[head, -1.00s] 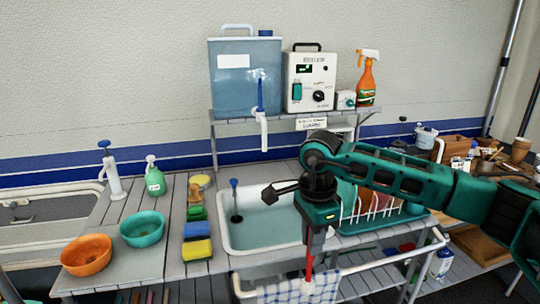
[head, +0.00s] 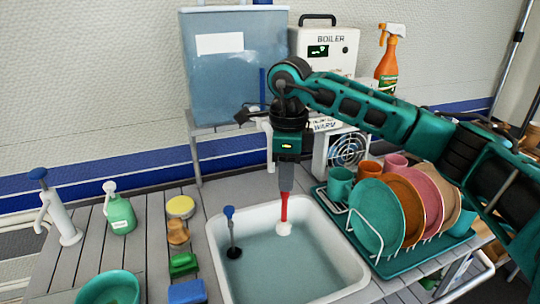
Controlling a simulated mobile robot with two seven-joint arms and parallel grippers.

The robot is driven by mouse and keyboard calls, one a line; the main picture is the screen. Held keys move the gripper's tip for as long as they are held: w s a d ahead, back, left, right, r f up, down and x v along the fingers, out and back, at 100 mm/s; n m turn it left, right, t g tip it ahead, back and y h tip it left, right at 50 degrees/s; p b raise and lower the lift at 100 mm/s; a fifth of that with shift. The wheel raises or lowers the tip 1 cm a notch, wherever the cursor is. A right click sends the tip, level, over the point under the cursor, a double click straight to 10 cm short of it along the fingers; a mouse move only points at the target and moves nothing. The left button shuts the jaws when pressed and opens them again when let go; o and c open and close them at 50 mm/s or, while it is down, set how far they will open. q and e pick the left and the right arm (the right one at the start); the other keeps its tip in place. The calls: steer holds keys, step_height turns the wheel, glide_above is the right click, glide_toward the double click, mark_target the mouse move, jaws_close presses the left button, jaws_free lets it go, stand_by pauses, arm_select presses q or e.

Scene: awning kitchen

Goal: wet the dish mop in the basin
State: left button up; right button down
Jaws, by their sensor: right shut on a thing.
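The dish mop (head: 285,208) has a red handle and a small white head. It hangs upright, head down, from my right gripper (head: 286,186), which is shut on the top of the handle. The white basin (head: 357,268) holds clear greenish water (head: 285,268). The mop head shows against the far part of the basin, just inside its back rim; I cannot tell whether it touches the water. My left gripper is not in view.
A blue-handled tool with a dark end (head: 232,235) stands in the basin's left side. A dish rack (head: 345,225) with plates and cups is at right. Sponges, brushes and a green bottle (head: 122,215) are at left. A water tank (head: 225,70) and boiler (head: 322,50) stand behind.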

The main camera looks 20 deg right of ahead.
mark_target(283, 219)
steer(key=shift+w, duration=0.4)
steer(key=shift+s+f+b, duration=0.15)
steer(key=shift+f+b, duration=0.45)
steer(key=shift+f, duration=0.25)
step_height(283, 219, down, 7)
steer(key=b, duration=0.4)
steer(key=shift+r, duration=0.15)
step_height(283, 219, down, 3)
steer(key=b, duration=0.2)
steer(key=shift+f+b, duration=0.2)
steer(key=shift+b, duration=0.15)
steer(key=shift+f+b, duration=0.4)
steer(key=shift+f, duration=0.2)
